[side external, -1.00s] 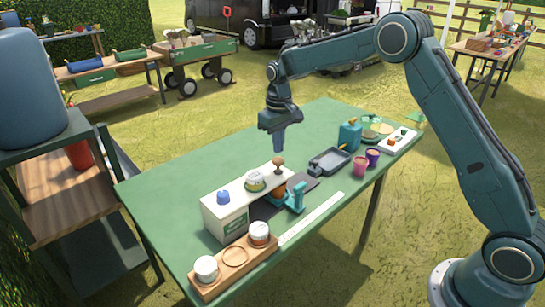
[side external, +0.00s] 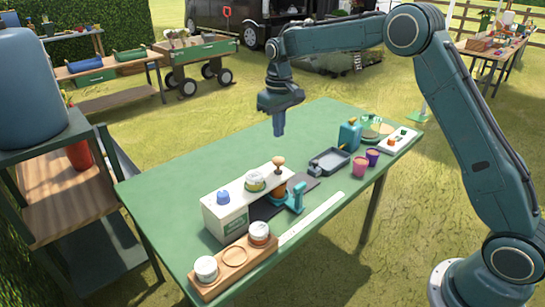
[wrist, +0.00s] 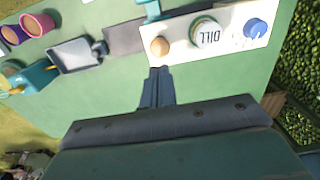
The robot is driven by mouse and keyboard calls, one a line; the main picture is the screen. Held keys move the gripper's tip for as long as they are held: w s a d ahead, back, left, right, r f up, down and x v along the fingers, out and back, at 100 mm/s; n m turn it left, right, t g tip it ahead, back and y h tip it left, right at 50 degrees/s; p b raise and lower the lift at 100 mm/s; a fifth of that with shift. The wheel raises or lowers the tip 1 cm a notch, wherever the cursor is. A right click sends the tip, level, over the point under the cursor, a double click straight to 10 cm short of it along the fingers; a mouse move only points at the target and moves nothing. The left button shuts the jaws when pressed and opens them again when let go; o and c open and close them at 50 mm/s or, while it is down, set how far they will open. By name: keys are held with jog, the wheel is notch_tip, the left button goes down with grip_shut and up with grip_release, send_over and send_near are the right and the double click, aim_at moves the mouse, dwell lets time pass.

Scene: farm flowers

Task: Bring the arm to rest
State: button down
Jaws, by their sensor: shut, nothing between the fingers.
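My gripper (side external: 279,130) is in the air above the back part of the green table (side external: 150,190), pointing down. Its fingers are together and empty. In the wrist view my gripper (wrist: 157,74) shows shut, its tips just below the wooden knob at the end of the white box. Clear space shows between the gripper and the things on the table in the side view.
A white box (side external: 225,222) carries a blue knob, a jar lid marked DILL and a wooden knob (side external: 278,161). A wooden rack (side external: 232,275) with jars stands in front. A dark tray (side external: 329,161), purple and pink cups (side external: 361,167) and a teal can (side external: 349,136) stand right.

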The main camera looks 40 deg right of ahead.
jog(key=shift+r, duration=0.1)
jog(key=s+a+r+t, duration=0.1)
jog(key=s+r, duration=0.6)
jog(key=s, duration=0.2)
jog(key=s+a+r+t, duration=0.1)
jog(key=s+r+t, duration=0.1)
jog(key=s+r, duration=0.55)
jog(key=s+a+f+t, duration=0.1)
jog(key=s+f, duration=0.3)
jog(key=s, duration=1.7)
jog(key=shift+f+t, duration=0.15)
jog(key=shift+t, duration=0.65)
